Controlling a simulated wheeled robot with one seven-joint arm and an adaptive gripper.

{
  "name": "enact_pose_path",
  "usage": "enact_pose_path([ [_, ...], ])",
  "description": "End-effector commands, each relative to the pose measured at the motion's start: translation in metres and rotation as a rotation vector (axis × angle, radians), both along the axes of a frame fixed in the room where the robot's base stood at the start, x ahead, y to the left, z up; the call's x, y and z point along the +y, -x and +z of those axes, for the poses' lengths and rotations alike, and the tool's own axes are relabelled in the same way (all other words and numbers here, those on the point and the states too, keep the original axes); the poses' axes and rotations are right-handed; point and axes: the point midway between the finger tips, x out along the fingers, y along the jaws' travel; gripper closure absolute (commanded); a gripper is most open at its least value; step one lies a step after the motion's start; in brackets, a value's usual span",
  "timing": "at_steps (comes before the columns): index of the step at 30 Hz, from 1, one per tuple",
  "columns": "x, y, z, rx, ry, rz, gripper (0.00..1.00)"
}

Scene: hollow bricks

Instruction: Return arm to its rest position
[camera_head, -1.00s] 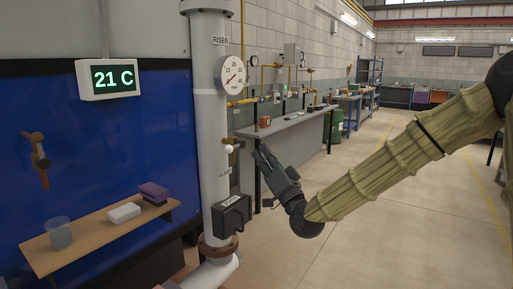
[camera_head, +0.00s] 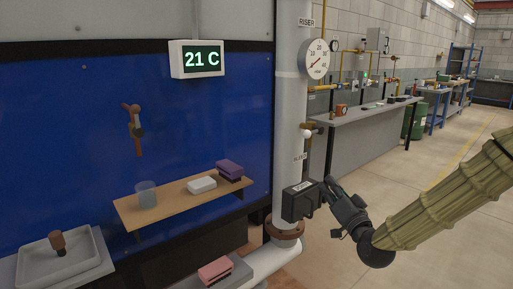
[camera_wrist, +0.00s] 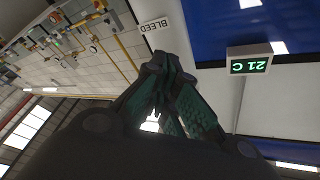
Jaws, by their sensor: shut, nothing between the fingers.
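My gripper (camera_head: 334,188) is at the end of my sleeved arm, at the lower right of the head view. Its fingers are closed together with nothing between them. In the head view it points up and left and overlaps the right side of a black box on the white riser pipe (camera_head: 291,130); I cannot tell whether they touch. In the wrist view the closed fingertips (camera_wrist: 164,62) show in the middle, below the BLEED label (camera_wrist: 155,26).
The black box (camera_head: 302,201) and a gauge (camera_head: 317,58) are on the pipe. A wooden shelf (camera_head: 165,211) holds a cup, a white block and a purple sponge. A sink (camera_head: 70,262) is at lower left. A grey bench (camera_head: 345,140) stands behind. Floor (camera_head: 345,270) is open at the right.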

Motion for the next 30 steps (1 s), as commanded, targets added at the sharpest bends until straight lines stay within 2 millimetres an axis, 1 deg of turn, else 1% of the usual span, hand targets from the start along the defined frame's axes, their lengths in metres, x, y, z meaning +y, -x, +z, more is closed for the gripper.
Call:
enact_pose_path([
  [1, 0.007, 0.004, -0.032, 0.066, 0.029, 0.003, 1.00],
  [2, 0.009, 0.007, -0.049, 0.102, 0.047, 0.003, 1.00],
  [3, 0.013, 0.011, -0.072, 0.152, 0.068, 0.005, 1.00],
  [5, 0.017, 0.018, -0.106, 0.224, 0.102, 0.007, 1.00],
  [6, 0.020, 0.025, -0.128, 0.272, 0.125, 0.010, 1.00],
  [8, 0.025, 0.036, -0.161, 0.345, 0.158, 0.015, 1.00],
  [9, 0.026, 0.044, -0.182, 0.392, 0.181, 0.017, 1.00],
  [11, 0.029, 0.058, -0.214, 0.464, 0.216, 0.024, 1.00],
  [12, 0.031, 0.069, -0.235, 0.514, 0.239, 0.028, 1.00],
  [14, 0.033, 0.086, -0.265, 0.584, 0.273, 0.036, 1.00],
  [15, 0.034, 0.098, -0.284, 0.631, 0.296, 0.041, 1.00],
  [17, 0.035, 0.118, -0.313, 0.704, 0.330, 0.050, 1.00],
  [18, 0.036, 0.133, -0.331, 0.753, 0.355, 0.058, 1.00],
  [20, 0.036, 0.155, -0.358, 0.824, 0.389, 0.070, 1.00],
  [21, 0.035, 0.171, -0.374, 0.872, 0.412, 0.077, 1.00],
  [23, 0.035, 0.196, -0.398, 0.945, 0.449, 0.091, 1.00],
  [24, 0.034, 0.214, -0.413, 0.994, 0.472, 0.099, 1.00],
  [26, 0.032, 0.241, -0.435, 1.065, 0.508, 0.113, 1.00],
  [27, 0.031, 0.260, -0.448, 1.113, 0.532, 0.124, 1.00],
  [29, 0.028, 0.289, -0.466, 1.186, 0.567, 0.141, 1.00],
  [30, 0.026, 0.309, -0.477, 1.234, 0.590, 0.152, 1.00],
])
